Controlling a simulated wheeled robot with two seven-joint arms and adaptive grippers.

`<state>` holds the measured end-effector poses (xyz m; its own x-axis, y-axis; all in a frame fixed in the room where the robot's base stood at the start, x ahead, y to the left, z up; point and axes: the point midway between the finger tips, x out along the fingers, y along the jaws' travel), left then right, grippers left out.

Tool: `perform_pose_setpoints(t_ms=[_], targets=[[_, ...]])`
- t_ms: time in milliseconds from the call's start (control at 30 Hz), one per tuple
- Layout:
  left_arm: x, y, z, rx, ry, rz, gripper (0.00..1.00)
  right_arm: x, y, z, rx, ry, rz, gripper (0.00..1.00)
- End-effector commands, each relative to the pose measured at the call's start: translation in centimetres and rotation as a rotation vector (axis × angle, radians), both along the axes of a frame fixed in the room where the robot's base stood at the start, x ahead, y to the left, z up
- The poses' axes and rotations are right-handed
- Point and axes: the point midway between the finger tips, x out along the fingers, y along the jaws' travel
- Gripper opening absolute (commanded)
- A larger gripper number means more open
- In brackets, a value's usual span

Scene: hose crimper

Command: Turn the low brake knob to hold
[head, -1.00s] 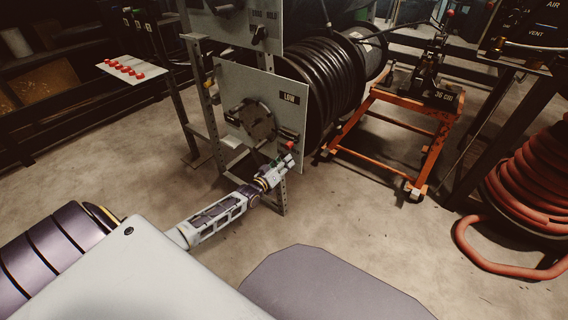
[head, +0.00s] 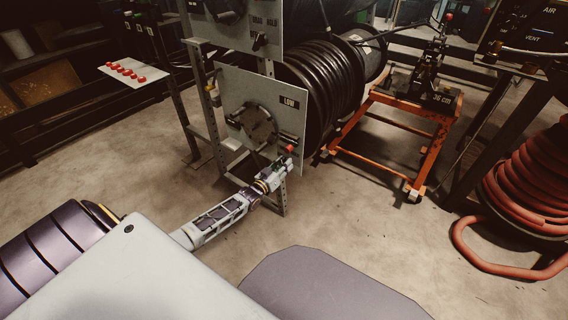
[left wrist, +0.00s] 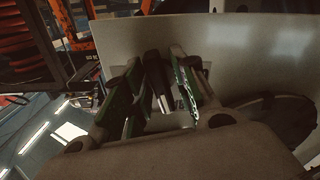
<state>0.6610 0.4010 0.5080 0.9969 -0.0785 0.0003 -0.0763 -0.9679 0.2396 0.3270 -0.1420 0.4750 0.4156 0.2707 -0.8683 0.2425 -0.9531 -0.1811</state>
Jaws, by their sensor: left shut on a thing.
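The low brake panel (head: 232,88) is a pale upright plate with a "LOW" label, in front of the hose reel. A red-tipped part (head: 290,149) shows at its lower right edge. My left gripper (head: 283,162) is at this lower right corner, in front of the plate. In the left wrist view, the green-padded fingers of my left gripper (left wrist: 155,62) are shut on a dark bar-shaped knob (left wrist: 153,86) that stands out from the plate. The fingers hide part of the knob, and its pointing mark is not readable. My right gripper is not in view.
A round dark disc (head: 257,122) sits on the plate left of the gripper. The black hose reel (head: 325,85) is behind it. An orange cart (head: 425,155) stands to the right, and a red hose coil (head: 530,185) farther right. The floor between is clear.

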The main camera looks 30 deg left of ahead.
Motion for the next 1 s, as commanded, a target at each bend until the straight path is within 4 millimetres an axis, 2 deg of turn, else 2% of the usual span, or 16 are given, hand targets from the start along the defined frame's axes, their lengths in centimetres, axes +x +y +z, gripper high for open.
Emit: perform_pose_setpoints(t_ms=[33,200,500,800,1000], targets=[[0.0,0.0,0.2,0.038,-0.001,0.001,0.04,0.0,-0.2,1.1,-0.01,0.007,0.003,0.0],[0.0,0.1,0.2,0.198,-0.014,0.002,0.04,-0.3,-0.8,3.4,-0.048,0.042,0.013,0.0],[0.0,0.1,0.1,0.478,-0.035,0.001,0.04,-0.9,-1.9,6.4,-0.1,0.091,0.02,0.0],[0.0,0.1,0.0,0.688,-0.052,0.001,0.04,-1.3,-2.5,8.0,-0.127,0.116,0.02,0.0],[0.0,0.1,0.0,0.758,-0.059,0.0,0.04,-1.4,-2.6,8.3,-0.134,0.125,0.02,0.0]])
